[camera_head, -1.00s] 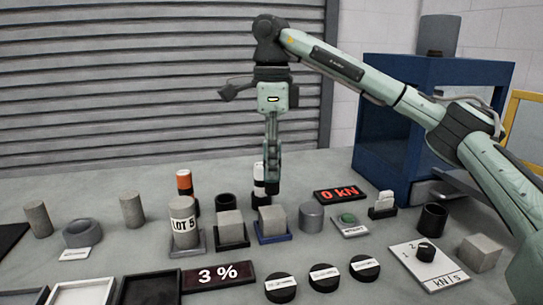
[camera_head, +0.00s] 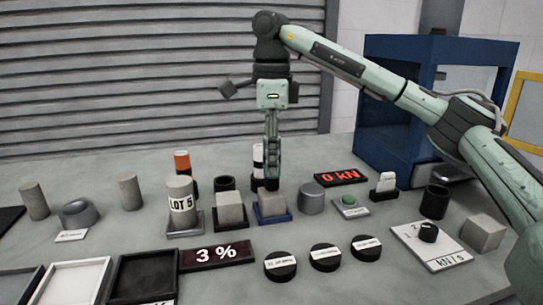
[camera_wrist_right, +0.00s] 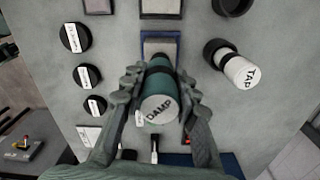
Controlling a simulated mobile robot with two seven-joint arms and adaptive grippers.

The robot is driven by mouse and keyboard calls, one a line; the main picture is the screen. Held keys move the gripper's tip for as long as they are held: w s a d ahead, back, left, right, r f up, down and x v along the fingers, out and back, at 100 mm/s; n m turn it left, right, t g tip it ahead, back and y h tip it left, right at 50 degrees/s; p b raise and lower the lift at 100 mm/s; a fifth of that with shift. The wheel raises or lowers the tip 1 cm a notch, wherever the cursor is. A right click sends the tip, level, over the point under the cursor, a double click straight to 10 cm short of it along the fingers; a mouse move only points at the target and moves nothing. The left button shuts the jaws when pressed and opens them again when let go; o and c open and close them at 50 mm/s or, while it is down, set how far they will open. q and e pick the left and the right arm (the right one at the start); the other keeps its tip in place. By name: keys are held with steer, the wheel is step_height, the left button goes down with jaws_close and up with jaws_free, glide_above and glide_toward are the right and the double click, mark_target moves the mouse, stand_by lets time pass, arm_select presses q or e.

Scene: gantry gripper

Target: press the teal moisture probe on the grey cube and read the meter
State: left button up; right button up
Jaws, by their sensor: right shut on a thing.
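My right gripper (camera_head: 272,180) points straight down over the grey cube (camera_head: 273,204) in the blue-edged tray (camera_head: 275,220). It is shut on the teal moisture probe (camera_wrist_right: 158,98), whose pale end reads DAMP in the right wrist view. The gripper (camera_wrist_right: 158,105) has a finger on each side of it. The probe's far end lies over the cube (camera_wrist_right: 159,46); I cannot tell exactly whether it touches. My left gripper is not in view.
A LOT 5 cylinder (camera_head: 181,203) and another grey cube (camera_head: 230,207) stand left of the gripper. A 0 kN display (camera_head: 341,177) and a green button (camera_head: 349,200) are to the right. Labelled black discs (camera_head: 325,257) lie in front. A blue frame (camera_head: 440,60) stands behind.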

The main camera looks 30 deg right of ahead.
steer(key=shift+f, duration=0.55)
stand_by(1.3)
steer(key=shift+r, duration=0.1)
step_height(320, 180, up, 5)
steer(key=p, duration=0.3)
steer(key=shift+f+p, duration=0.2)
steer(key=shift+p, duration=0.1)
steer(key=shift+r, duration=1.15)
stand_by(0.5)
